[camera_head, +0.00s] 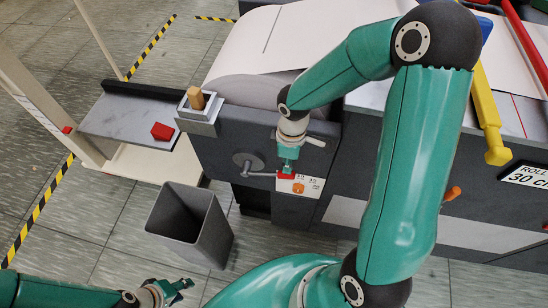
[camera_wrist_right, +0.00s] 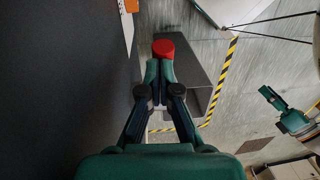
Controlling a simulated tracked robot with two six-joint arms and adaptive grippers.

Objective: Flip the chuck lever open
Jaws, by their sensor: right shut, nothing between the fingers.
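The chuck is a round grey disc (camera_head: 247,162) on the dark machine front in the head view. Its thin lever (camera_head: 262,174) points right, roughly level, and ends in a red knob (camera_head: 287,173). My right gripper (camera_head: 287,165) points down at the knob. In the wrist view its fingertips (camera_wrist_right: 160,66) are together, with the red knob (camera_wrist_right: 164,48) just beyond them, not between them. Whether they touch it I cannot tell. My left gripper (camera_head: 178,291) is low at the left, away from the machine, and its fingers look spread.
A grey open bin (camera_head: 218,240) stands on the floor below the chuck. A side shelf (camera_head: 115,118) holds a red block (camera_head: 161,131). A wooden peg (camera_head: 196,97) stands on a metal block. A label with an orange mark (camera_head: 300,186) sits beside the knob.

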